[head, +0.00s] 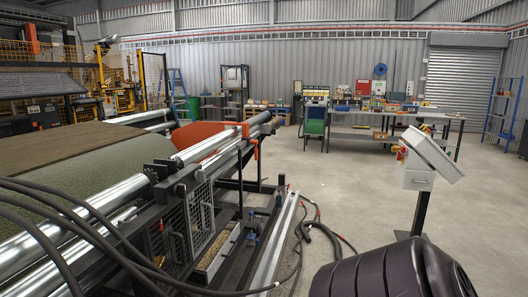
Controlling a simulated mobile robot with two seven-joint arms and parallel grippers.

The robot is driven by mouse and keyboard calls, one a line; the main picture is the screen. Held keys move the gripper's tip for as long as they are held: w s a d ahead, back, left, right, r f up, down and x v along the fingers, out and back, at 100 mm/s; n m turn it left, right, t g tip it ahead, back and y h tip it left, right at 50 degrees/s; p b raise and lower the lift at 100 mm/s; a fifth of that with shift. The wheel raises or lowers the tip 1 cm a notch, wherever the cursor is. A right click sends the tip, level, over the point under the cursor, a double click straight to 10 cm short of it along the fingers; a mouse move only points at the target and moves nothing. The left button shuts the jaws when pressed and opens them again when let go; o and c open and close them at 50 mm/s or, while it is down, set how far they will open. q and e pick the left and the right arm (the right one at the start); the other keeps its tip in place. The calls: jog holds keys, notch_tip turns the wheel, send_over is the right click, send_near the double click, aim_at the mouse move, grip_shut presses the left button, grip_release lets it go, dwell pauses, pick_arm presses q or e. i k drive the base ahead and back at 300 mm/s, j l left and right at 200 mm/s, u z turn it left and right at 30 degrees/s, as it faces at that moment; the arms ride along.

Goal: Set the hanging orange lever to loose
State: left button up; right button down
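A small orange lever (257,149) hangs down near the far right end of the machine's metal rollers. It is small in the head view, and I cannot tell its exact setting. An orange bracket (245,130) sits just left of it by the roller ends. The machine carries green turf (100,165) over bright rollers (205,145). Neither of my grippers is in view.
Black hoses (50,245) arch across the near left, and more cable (325,232) lies on the floor. A grey control box (432,155) stands on a post at the right. A dark ribbed shape (390,270) fills the bottom right. The concrete floor (345,190) between is open.

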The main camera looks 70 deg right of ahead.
aim_at(252, 141)
jog(key=z, duration=2.3)
jog(key=i+l, duration=0.3)
jog(key=i, duration=0.2)
jog(key=i+l, duration=0.25)
jog(key=i, duration=0.3)
jog(key=i+l, duration=0.3)
jog(key=i, duration=0.2)
jog(key=i+l, duration=0.3)
jog(key=i, duration=0.25)
jog(key=i+l+u, duration=0.1)
jog(key=i+l, duration=0.15)
jog(key=i, duration=0.25)
jog(key=i+l, duration=0.35)
jog(key=i, duration=0.15)
jog(key=i+l, duration=0.3)
jog(key=i, duration=0.25)
